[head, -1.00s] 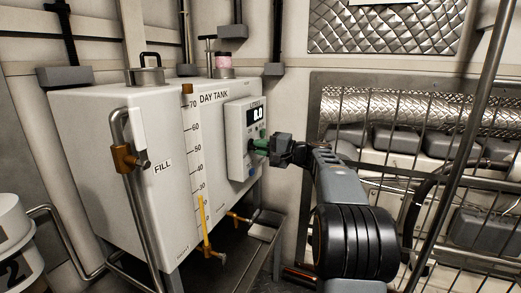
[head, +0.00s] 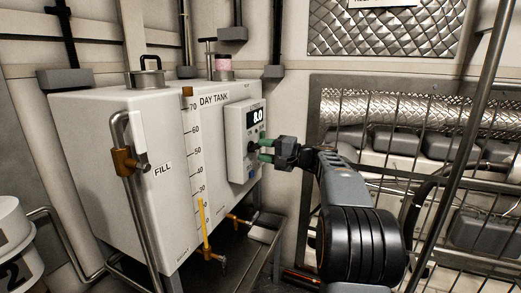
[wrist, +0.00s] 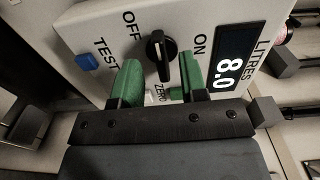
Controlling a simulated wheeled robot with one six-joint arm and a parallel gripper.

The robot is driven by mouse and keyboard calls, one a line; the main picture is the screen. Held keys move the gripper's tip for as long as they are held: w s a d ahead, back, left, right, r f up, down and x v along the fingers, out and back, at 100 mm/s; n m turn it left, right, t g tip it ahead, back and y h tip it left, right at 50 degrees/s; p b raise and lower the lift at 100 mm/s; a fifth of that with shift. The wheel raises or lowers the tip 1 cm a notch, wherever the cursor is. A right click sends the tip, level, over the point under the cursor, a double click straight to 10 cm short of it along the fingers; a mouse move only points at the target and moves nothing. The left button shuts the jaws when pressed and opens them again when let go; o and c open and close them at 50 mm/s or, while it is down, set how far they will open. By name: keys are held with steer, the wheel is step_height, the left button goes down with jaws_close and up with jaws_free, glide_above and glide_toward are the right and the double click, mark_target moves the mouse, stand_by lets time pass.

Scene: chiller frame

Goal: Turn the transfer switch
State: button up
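The transfer switch (wrist: 159,54) is a black knob with a white mark at its upper end in the wrist view. It sits on a light control box (wrist: 220,20) with the words OFF and ON to either side of its upper end. My gripper (wrist: 160,64) is open, with one green finger on each side of the knob's lower part. I cannot tell whether the fingers touch it.
The display (wrist: 230,68) reads 8.0. A blue button (wrist: 86,62) by TEST sits left of the switch. The box is on the white day tank (head: 100,170). A wire mesh guard (head: 440,190) stands on the right, close to my arm.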

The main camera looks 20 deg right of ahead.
steer(key=p+v, duration=0.2)
steer(key=v, duration=1)
steer(key=shift+s+r+p, duration=0.1)
steer(key=shift+p, duration=0.2)
steer(key=s+a+r+n+g+h+p, duration=0.2)
steer(key=s+a+r+g+p, duration=0.15)
steer(key=a+p, duration=0.5)
steer(key=s+a+r+n+g+h+p, duration=0.1)
steer(key=s+a+r+g+h+p, duration=0.15)
steer(key=a+g+p, duration=0.45)
steer(key=s+a+r+n+h+p, duration=0.3)
steer(key=s+p, duration=0.3)
steer(key=p, duration=0.2)
steer(key=s+a+r+n+h+p, duration=0.3)
steer(key=s+h+p, duration=0.1)
steer(key=s+p, duration=0.3)
steer(key=shift+n+t+h+p, duration=0.35)
steer(key=shift+t+p, duration=0.1)
steer(key=shift+p, duration=0.6)
